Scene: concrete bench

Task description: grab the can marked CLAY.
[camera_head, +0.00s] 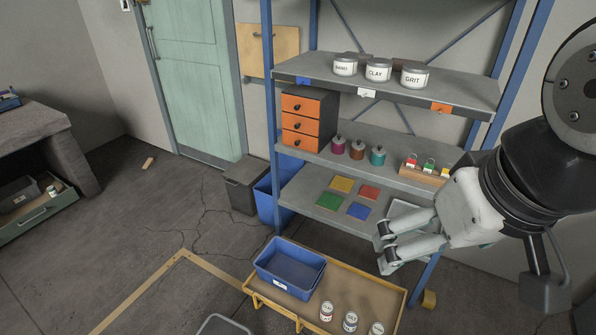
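The can marked CLAY (377,73) is a grey can with a pale label. It stands upright on the top shelf (455,92), between the can marked GRIT (413,78) on its right and another labelled can (345,66) on its left, whose word is hard to read. My gripper (383,249) is well below these cans, in front of the lower shelf and to the right of the coloured squares. Its two fingers point left and are spread apart, with nothing seen between them.
The middle shelf (375,178) holds an orange drawer unit (301,124), three small jars and a wooden padlock holder (424,175). Below, a wooden tray (345,280) holds a blue bin (289,262) and small labelled cans (350,322). Blue shelf posts (510,60) stand near my arm.

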